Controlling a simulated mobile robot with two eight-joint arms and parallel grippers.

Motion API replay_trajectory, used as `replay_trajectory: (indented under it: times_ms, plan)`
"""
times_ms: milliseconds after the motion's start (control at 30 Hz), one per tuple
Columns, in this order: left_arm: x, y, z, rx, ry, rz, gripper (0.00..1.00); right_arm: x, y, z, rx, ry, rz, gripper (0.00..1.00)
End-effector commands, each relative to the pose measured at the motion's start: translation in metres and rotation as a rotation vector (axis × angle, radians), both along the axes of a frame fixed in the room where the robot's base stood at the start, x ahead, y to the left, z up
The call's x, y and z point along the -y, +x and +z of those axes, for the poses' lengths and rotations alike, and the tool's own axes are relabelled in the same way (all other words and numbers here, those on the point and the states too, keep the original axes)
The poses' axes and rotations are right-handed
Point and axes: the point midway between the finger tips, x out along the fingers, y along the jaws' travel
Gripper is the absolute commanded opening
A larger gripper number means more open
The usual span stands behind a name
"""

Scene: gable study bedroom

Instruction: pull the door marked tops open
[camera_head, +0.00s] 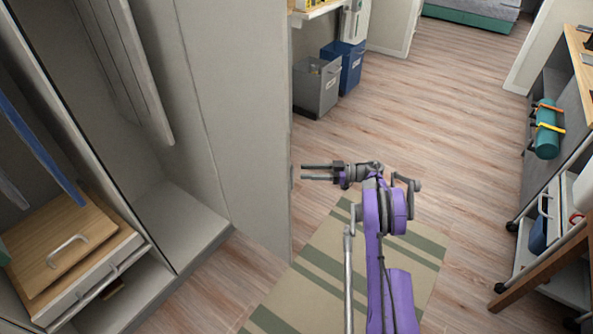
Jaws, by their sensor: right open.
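A tall grey door panel (237,130) stands out from the right side of the open wardrobe (185,232). No "tops" marking is readable on it, and I cannot make out its handle. My right gripper (304,172) is open, its two fingers pointing left towards the panel's free edge. The fingertips look close to that edge, with a small gap in the picture and nothing seen between them. My left gripper is out of view.
Inside the wardrobe are a wooden-topped drawer (125,245) and hanging grey items (122,65). A striped rug (325,265) lies below my right arm. Grey (317,88) and blue (351,65) bins stand behind. A trolley (550,205) is at right. The middle floor is clear.

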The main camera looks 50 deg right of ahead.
Motion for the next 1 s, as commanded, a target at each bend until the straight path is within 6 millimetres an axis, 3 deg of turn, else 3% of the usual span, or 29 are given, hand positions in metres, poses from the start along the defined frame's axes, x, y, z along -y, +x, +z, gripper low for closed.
replay_trajectory:
  times_ms: [100,300,1000]
  plan:
    - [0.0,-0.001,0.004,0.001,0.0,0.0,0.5,0.015,-0.019,0.001,0.0,0.0,-0.002,0.46]
    - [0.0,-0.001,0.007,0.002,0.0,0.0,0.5,0.028,-0.036,0.0,0.0,0.0,-0.001,0.46]
    - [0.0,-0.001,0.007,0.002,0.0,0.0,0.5,0.03,-0.039,0.0,0.0,0.0,0.001,0.46]
